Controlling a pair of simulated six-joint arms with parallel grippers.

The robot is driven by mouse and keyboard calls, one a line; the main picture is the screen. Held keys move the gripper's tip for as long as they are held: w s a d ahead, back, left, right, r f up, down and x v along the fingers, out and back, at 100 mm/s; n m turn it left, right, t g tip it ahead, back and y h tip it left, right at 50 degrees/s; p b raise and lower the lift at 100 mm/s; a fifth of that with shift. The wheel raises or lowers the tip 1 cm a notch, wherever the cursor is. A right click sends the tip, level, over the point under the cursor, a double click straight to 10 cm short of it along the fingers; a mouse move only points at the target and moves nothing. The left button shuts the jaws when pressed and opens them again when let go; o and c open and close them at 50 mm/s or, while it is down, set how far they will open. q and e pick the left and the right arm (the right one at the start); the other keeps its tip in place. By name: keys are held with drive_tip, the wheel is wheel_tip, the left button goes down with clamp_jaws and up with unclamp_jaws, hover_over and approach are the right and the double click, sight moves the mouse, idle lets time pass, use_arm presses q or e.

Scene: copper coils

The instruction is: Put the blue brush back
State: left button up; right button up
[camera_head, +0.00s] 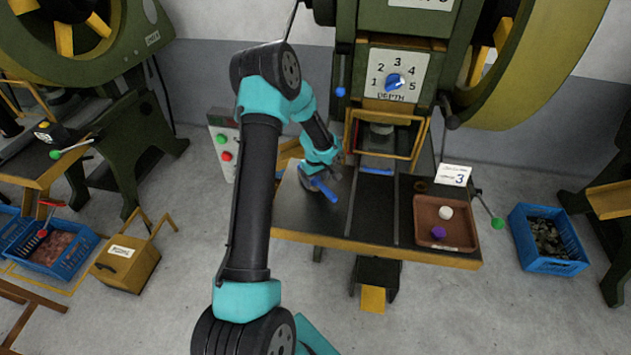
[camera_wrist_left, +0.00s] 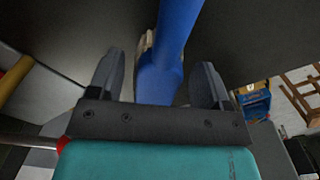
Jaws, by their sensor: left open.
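The blue brush (camera_head: 325,190) is at the left part of the dark press table (camera_head: 400,210), left of the press opening. In the left wrist view its blue handle (camera_wrist_left: 172,50) runs between my two fingers, with a gap on each side. A pale strip beside the handle may be its bristles. My left gripper (camera_head: 318,184) is open around the brush at the table; the wrist view also shows its spread fingers (camera_wrist_left: 158,82). The head view does not clearly show whether the brush touches the tabletop. My right gripper is not in view.
A brown tray (camera_head: 423,237) with a white ball (camera_head: 445,213) and a purple piece (camera_head: 439,232) sits on the table's right. A blue strip (camera_head: 377,171) lies below the press opening. A card marked 3 (camera_head: 453,175) stands behind the tray. Blue crates (camera_head: 548,264) stand on the floor.

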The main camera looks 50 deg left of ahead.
sight(316, 178)
use_arm(q)
wheel_tip(316, 178, up, 11)
idle(0.3)
drive_tip(key=shift+f, duration=0.1)
idle(0.5)
